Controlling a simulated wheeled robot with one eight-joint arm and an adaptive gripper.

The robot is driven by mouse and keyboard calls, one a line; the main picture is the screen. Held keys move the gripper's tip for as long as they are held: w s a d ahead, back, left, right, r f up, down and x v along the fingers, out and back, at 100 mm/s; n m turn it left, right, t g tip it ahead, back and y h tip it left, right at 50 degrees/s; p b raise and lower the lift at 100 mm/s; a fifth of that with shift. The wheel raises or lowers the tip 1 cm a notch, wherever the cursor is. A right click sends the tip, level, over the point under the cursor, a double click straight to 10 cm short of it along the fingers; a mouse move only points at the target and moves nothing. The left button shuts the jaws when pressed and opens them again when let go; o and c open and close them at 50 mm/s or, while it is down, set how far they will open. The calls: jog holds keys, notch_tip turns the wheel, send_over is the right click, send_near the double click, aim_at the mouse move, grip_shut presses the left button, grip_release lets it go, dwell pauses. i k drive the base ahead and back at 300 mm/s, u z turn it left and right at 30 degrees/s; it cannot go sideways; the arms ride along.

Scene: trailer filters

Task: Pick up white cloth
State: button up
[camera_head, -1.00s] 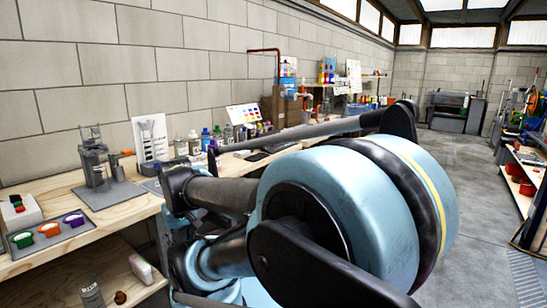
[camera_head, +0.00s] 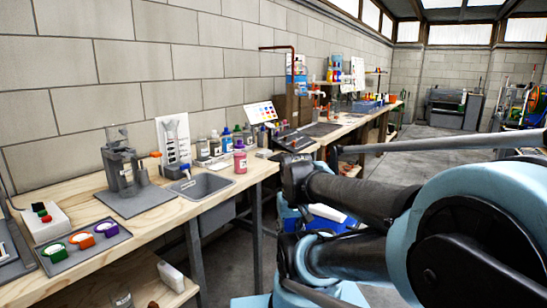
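I cannot make out a white cloth for certain. A small white block-like item (camera_head: 171,277) lies on the lower shelf under the near workbench; I cannot tell if it is cloth. Another white patch (camera_head: 328,212) shows at a blue container or part below the bench, partly hidden by my arm. My arm, with its large blue joint and dark links, fills the right and lower right. My gripper's fingers are not visible.
The wooden workbench (camera_head: 95,212) along the left wall holds a grey press-like stand (camera_head: 124,175), a tray of coloured pots (camera_head: 84,243), a grey sink (camera_head: 200,185) and several bottles (camera_head: 215,145). Open concrete floor (camera_head: 415,140) lies beyond my arm.

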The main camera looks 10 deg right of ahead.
aim_at(264, 153)
jog(key=z, duration=0.1)
jog(key=i, duration=1)
jog(key=u, duration=0.1)
